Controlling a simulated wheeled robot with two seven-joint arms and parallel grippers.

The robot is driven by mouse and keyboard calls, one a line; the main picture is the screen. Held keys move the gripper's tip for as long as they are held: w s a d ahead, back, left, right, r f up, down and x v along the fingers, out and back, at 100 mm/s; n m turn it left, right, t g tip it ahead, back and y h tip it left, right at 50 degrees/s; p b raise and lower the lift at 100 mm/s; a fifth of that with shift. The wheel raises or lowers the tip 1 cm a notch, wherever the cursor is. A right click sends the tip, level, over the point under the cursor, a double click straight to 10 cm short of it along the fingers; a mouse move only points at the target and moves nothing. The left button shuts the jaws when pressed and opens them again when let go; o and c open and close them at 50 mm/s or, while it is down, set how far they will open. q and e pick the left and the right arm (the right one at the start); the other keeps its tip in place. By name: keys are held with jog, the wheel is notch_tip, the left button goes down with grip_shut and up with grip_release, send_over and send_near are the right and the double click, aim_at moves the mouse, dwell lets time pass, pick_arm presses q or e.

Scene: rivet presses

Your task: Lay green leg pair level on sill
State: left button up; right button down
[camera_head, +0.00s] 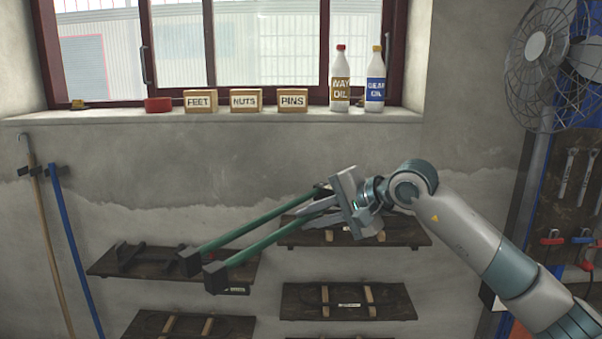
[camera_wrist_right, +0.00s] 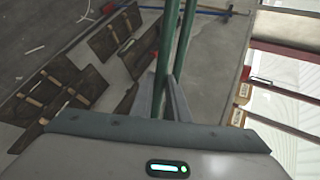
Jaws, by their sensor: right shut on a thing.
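The green leg pair (camera_head: 256,240) is two green bars with dark block ends at the lower left. My right gripper (camera_head: 322,204) is shut on it near its upper right end and holds it in the air, tilted down to the left, in front of the wall shelves. In the right wrist view the green leg pair (camera_wrist_right: 174,60) runs up between the fingers of the gripper (camera_wrist_right: 170,95). The window sill (camera_head: 212,118) is above the gripper in the head view. My left gripper is not in view.
The sill's left part is mostly clear. Dark shelves (camera_head: 348,302) hang below; a fan (camera_head: 555,50) is at right.

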jog(key=s+d+f+b, duration=0.1)
jog(key=s+d+f, duration=0.2)
jog(key=f, duration=0.4)
jog(key=s+d+f, duration=0.2)
jog(key=d+f, duration=0.1)
jog(key=f, duration=0.4)
jog(key=s+d+f+b, duration=0.1)
jog(key=s+d+f, duration=0.2)
jog(key=f, duration=0.4)
jog(key=s+d+f, duration=0.5)
jog(key=s+f, duration=0.1)
jog(key=s, duration=0.2)
jog(key=s+d+f+b, duration=0.1)
jog(key=s+d+f, duration=0.5)
jog(key=s, duration=0.3)
jog(key=shift+s+f, duration=0.15)
jog(key=shift+s, duration=0.05)
